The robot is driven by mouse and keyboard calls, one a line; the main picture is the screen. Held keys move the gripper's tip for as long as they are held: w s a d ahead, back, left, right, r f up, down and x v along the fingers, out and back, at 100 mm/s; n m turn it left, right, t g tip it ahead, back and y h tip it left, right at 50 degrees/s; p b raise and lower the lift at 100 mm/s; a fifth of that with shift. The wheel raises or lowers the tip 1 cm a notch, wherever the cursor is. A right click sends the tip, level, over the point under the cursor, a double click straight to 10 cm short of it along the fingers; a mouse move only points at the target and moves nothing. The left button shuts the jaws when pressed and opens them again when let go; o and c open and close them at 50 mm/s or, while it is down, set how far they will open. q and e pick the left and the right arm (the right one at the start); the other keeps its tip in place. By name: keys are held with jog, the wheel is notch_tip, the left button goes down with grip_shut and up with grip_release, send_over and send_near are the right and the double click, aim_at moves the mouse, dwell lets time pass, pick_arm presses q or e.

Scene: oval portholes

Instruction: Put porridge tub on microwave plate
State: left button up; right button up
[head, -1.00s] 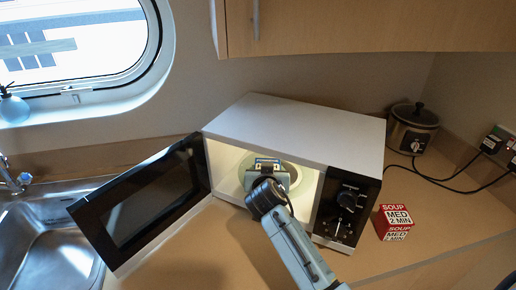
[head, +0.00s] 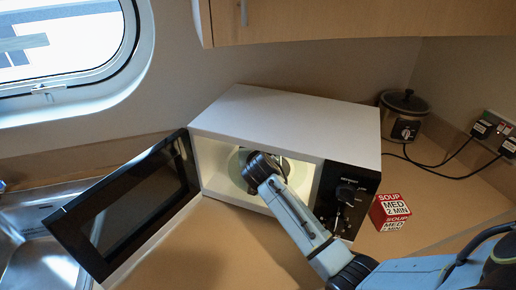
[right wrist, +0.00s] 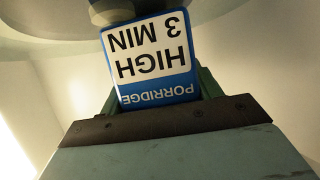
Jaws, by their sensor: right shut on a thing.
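The porridge tub (right wrist: 152,55), with a blue and white label reading "PORRIDGE HIGH 3 MIN", appears upside down in the right wrist view. My right gripper (right wrist: 158,90) is shut on it, with a finger on each side. In the head view my right arm reaches through the open front of the microwave (head: 285,122) and hides the tub. The pale round microwave plate (head: 237,168) shows partly behind my wrist, and its edge shows at the top of the right wrist view (right wrist: 45,38). I cannot tell whether the tub touches the plate. My left gripper is out of view.
The microwave door (head: 130,205) stands wide open to the left. A red and white soup box (head: 390,211) stands right of the microwave, and a slow cooker (head: 404,117) with cables stands behind. The sink (head: 40,240) is at the far left.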

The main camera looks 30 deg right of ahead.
jog(key=o, duration=0.8)
jog(key=shift+w+f, duration=0.15)
jog(key=shift+f, duration=0.1)
jog(key=shift+c, duration=0.2)
jog(key=o, duration=0.4)
jog(key=shift+r, duration=0.25)
jog(key=shift+s+a, duration=0.15)
jog(key=shift+s, duration=0.05)
jog(key=v, duration=0.4)
jog(key=shift+s+r, duration=0.1)
jog(key=s+a, duration=0.2)
jog(key=s, duration=0.1)
jog(key=s+a, duration=0.2)
jog(key=s, duration=0.2)
jog(key=s+a, duration=0.2)
jog(key=s, duration=0.1)
jog(key=shift+s+r+b, duration=0.1)
jog(key=shift+s+b, duration=0.25)
jog(key=shift+s, duration=0.05)
